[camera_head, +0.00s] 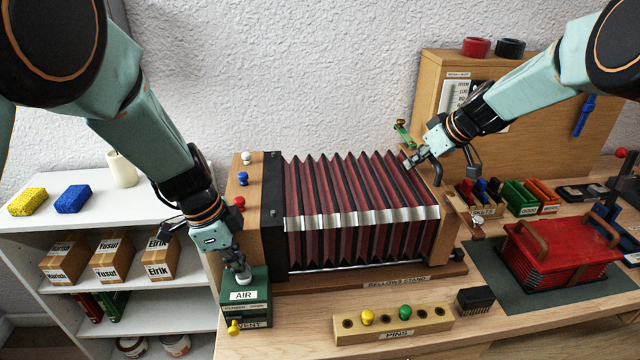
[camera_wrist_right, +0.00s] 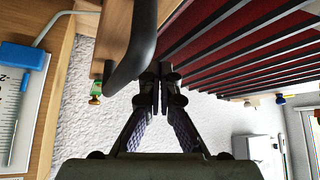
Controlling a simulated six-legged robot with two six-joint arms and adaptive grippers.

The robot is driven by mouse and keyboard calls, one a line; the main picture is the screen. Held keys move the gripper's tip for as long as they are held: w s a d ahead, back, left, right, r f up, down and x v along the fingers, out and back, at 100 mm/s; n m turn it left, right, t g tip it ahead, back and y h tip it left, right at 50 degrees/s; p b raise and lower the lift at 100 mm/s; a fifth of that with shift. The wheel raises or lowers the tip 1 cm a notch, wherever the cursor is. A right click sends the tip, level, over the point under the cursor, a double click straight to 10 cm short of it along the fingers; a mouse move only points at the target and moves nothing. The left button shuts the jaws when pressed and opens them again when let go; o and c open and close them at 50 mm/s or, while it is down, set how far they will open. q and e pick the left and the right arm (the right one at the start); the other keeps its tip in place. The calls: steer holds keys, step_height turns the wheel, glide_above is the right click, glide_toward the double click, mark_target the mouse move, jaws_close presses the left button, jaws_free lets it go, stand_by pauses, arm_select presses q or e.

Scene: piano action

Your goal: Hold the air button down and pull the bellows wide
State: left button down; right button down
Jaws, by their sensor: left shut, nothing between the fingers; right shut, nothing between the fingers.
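The bellows (camera_head: 345,225), with dark red and black folds and a silver band, stands spread on the bellows stand (camera_head: 350,284); its folds also show in the right wrist view (camera_wrist_right: 245,50). The green AIR box (camera_head: 259,296) is at its lower left, with a pale button (camera_head: 243,278) on top. My left gripper (camera_head: 238,268) is shut, its fingertips at the button; whether it is pressed down I cannot tell. My right gripper (camera_head: 411,163) is shut and empty by the bellows' upper right end, beside the black handle (camera_head: 437,172). In the right wrist view, the handle (camera_wrist_right: 138,50) is just left of the fingertips (camera_wrist_right: 161,72).
A yellow VENT knob (camera_head: 234,327) is at the bench front. A PINS block (camera_head: 392,324) and a small black block (camera_head: 475,299) stand before the stand. A red box (camera_head: 556,256) lies on a dark mat at right. A gauge cabinet (camera_head: 432,85) stands behind.

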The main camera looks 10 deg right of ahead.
steer(key=shift+a, duration=0.35)
steer(key=shift+r, duration=0.1)
step_height(320, 180, up, 7)
stand_by(0.9)
